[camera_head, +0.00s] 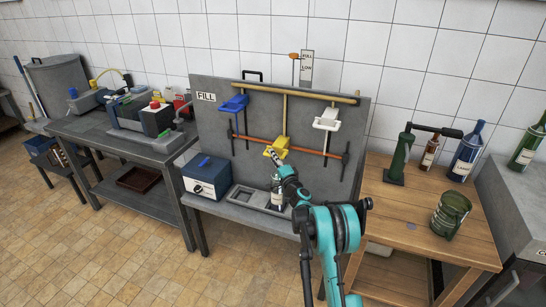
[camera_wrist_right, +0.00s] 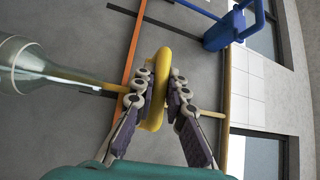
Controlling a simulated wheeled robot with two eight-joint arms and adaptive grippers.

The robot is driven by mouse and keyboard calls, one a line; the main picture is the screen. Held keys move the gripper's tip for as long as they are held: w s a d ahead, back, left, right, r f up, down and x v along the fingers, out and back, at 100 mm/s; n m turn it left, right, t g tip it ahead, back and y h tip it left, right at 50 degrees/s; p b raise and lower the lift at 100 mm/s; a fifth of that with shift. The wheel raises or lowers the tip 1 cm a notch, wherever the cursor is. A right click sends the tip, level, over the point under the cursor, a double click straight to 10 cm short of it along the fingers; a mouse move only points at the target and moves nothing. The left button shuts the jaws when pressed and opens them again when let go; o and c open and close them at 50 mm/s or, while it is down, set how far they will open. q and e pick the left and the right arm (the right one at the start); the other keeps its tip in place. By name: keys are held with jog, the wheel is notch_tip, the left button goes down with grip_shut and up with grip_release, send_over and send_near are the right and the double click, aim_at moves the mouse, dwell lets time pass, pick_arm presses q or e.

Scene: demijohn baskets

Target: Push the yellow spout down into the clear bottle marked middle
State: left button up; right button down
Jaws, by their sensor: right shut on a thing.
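The yellow spout (camera_head: 281,146) hangs on a yellow pipe in front of the grey panel. My right gripper (camera_head: 271,152) is at the spout; in the right wrist view its fingers (camera_wrist_right: 160,88) are closed on both sides of the yellow handle (camera_wrist_right: 155,62). A clear bottle (camera_head: 277,197) with a pale label stands upright below the spout, partly behind my arm. Its shoulder and neck (camera_wrist_right: 25,64) show at the left of the right wrist view, with a thin yellow tube in line with the neck. I cannot tell how deep the tube reaches. My left gripper is not in view.
A blue spout (camera_head: 234,103) and a white spout (camera_head: 327,119) hang on either side. An orange bar (camera_head: 310,148) crosses the panel close to the yellow spout. A blue box (camera_head: 206,177) stands left of the bottle. A wooden table (camera_head: 400,225) with bottles is at right.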

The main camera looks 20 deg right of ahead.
jog(key=c, duration=1.5)
grip_release()
jog(key=shift+c, duration=0.2)
jog(key=s+f, duration=0.1)
jog(key=s, duration=1.1)
jog(key=shift+d+f, duration=0.35)
jog(key=shift+d, duration=0.05)
jog(key=shift+a, duration=0.1)
